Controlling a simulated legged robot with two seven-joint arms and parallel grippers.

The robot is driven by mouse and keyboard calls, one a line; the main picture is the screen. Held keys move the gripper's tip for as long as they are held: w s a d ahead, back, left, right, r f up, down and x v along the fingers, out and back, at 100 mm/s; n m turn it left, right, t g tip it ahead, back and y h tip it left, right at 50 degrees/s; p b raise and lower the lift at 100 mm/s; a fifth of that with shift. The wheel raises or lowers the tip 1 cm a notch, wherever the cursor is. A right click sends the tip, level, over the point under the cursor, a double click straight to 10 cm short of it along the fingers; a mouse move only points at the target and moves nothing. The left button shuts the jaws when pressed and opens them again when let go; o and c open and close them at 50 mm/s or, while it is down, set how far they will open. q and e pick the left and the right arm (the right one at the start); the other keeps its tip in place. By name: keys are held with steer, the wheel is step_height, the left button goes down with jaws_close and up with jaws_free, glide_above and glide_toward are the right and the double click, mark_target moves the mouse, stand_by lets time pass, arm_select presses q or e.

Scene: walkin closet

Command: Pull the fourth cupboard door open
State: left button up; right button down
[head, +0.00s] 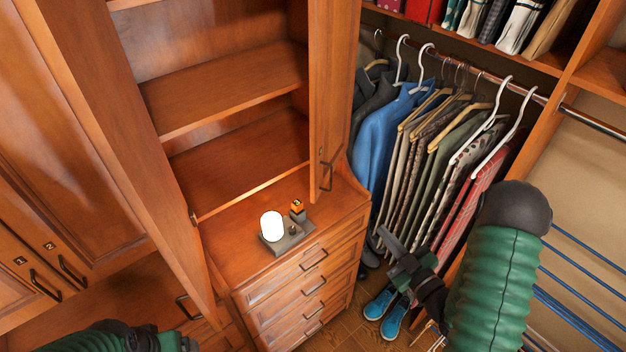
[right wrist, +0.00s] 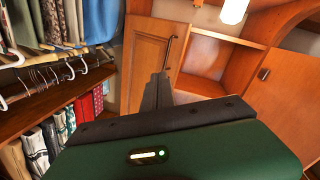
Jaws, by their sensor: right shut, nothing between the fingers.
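The tall wooden cupboard (head: 222,100) stands open in the head view, its shelves bare. Its right-hand door (head: 338,85), which I take for the fourth, stands swung out and is seen nearly edge-on. Its dark handle (head: 327,176) is near the bottom. The right wrist view also shows this door (right wrist: 146,55) and its handle (right wrist: 169,52). My right gripper (head: 386,238) is shut and empty, lower right of the door and apart from the handle. Its fingers (right wrist: 158,90) overlap the door in the right wrist view. My left gripper is out of view; only part of that arm shows.
The cupboard's left door (head: 110,130) also stands open. Closed doors labelled 1 and 2 (head: 60,255) are at left. A lamp (head: 271,226) stands on the drawer unit (head: 225,235). Hanging clothes (head: 400,130) fill the rail at right, with blue shoes (head: 380,302) on the floor below.

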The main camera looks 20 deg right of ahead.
steer(key=w+a+r+n+t+h+b, duration=0.15)
steer(key=w+h+b, duration=0.3)
steer(key=w, duration=0.45)
steer(key=w+a+r+n+t+h+b, duration=0.1)
steer(key=w+a+r+n+h+b, duration=0.2)
steer(key=w+h, duration=0.45)
steer(key=s+a+f+m+g+h+b, duration=0.1)
steer(key=a+f+g+h+b, duration=0.1)
steer(key=a+g+b, duration=0.3)
steer(key=s+a+f+m+g+h+b, duration=0.1)
steer(key=a+f+g+h, duration=0.15)
steer(key=a, duration=0.55)
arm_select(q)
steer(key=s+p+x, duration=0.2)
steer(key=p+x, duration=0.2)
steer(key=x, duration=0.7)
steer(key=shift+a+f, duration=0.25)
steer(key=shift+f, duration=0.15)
arm_select(e)
steer(key=x, duration=1)
steer(key=shift+w+d+f+y, duration=0.2)
steer(key=shift+w+f+y, duration=0.1)
steer(key=shift+w+y, duration=0.1)
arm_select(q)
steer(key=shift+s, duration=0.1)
